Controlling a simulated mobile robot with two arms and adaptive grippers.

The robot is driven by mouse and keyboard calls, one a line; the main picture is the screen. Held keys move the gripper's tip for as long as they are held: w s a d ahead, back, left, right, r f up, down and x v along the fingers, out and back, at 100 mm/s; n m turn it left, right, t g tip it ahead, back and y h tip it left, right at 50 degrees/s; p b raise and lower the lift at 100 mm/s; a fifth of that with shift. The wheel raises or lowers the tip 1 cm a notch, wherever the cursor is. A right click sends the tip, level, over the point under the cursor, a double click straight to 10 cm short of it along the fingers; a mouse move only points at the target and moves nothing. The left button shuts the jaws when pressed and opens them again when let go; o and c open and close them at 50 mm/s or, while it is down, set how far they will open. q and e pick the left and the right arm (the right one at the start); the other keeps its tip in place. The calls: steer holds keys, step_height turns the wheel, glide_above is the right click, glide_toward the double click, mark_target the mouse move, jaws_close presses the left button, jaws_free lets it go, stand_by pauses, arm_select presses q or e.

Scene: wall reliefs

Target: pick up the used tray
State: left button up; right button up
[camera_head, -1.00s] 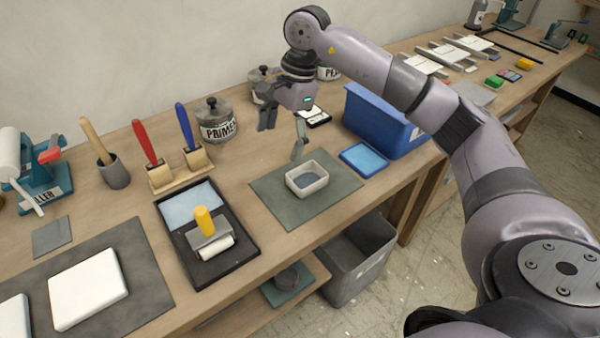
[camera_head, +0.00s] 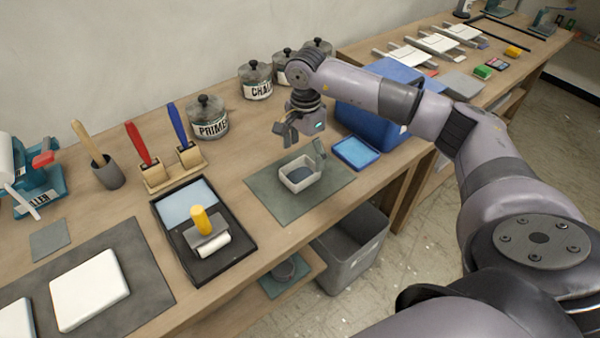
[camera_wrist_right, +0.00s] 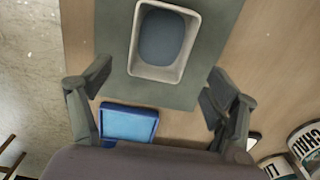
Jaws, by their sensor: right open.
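A small white rectangular tray (camera_head: 299,186) with a dark grey bottom sits on a grey-green mat (camera_head: 267,203) on the workbench. I take it as the used tray. My right gripper (camera_head: 303,145) is open and empty, just behind and above the tray. In the wrist view its two fingers (camera_wrist_right: 160,74) are wide apart, below most of the tray and not touching it. My left gripper is not in view.
A blue shallow dish (camera_head: 357,152) and a large blue bin (camera_head: 372,118) stand right of the mat. A black roller tray (camera_head: 239,263) lies to its left. Lidded pots, including the primer pot (camera_head: 208,122), stand behind. A grey bin (camera_head: 352,257) is below the bench's front edge.

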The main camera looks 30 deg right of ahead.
mark_target(304, 175)
steer(key=f+p, duration=0.1)
steer(key=f, duration=0.1)
steer(key=f+p, duration=0.1)
steer(key=f, duration=0.1)
steer(key=shift+s+a+f, duration=0.15)
steer(key=shift+s+a, duration=0.05)
steer(key=shift+f, duration=0.5)
steer(key=c, duration=1)
steer(key=shift+r, duration=0.1)
